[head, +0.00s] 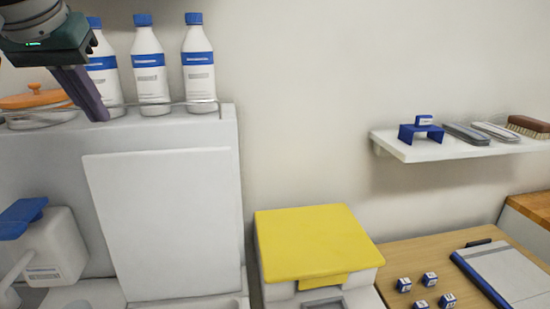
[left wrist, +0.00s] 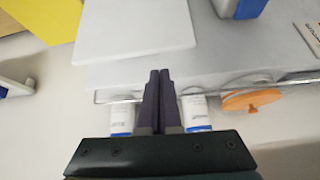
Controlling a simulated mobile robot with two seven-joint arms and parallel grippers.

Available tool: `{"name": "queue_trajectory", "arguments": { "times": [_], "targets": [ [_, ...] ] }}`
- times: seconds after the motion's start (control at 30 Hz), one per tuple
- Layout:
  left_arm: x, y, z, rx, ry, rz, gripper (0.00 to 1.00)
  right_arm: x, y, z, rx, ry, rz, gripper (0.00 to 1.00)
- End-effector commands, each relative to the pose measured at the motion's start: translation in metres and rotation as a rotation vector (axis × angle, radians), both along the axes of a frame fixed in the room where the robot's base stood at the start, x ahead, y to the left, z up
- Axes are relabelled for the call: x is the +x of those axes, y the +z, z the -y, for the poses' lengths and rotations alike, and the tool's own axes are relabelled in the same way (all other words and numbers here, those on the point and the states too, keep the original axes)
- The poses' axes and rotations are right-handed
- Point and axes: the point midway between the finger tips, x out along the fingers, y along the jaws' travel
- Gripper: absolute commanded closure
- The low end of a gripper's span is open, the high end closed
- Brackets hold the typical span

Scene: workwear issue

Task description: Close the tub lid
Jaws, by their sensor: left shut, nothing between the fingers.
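A flat white panel (head: 165,220), which looks like the raised tub lid, stands nearly upright against the front of a light grey unit (head: 222,140). Its lower edge is near the bottom of the head view, and the tub opening below is mostly cut off. The panel also shows at the top of the left wrist view (left wrist: 135,28). My left gripper (head: 98,114) is shut and empty at the upper left of the head view, above the panel and in front of the bottles. Its closed fingers also show in the left wrist view (left wrist: 161,75). My right gripper is not in view.
White bottles (head: 150,75) stand behind a wire rail (head: 185,104) on the unit's top, beside an orange-lidded dish (head: 35,98). A blue-topped dispenser (head: 50,245) stands left. A yellow-lidded bin (head: 312,240), a table with clipboard (head: 505,270) and a wall shelf (head: 405,150) are right.

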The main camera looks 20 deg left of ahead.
Motion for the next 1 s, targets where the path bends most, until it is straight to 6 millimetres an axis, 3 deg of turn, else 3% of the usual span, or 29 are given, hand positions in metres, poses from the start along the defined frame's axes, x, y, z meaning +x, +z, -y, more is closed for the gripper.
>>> {"name": "queue_trajectory", "arguments": {
  "times": [0.03,0.23,0.7,1.0],
  "targets": [
    [-0.001,0.0,-0.008,-0.005,0.033,0.012,1.0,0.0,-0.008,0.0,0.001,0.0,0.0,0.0],
    [0.005,-0.005,-0.016,-0.018,0.06,0.017,1.0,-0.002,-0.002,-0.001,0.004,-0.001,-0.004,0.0],
    [0.043,-0.068,-0.038,-0.016,0.056,0.019,1.0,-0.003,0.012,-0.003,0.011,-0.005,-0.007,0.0],
    [0.048,-0.077,-0.041,-0.013,0.053,0.02,1.0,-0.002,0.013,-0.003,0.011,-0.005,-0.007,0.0]
  ]
}}
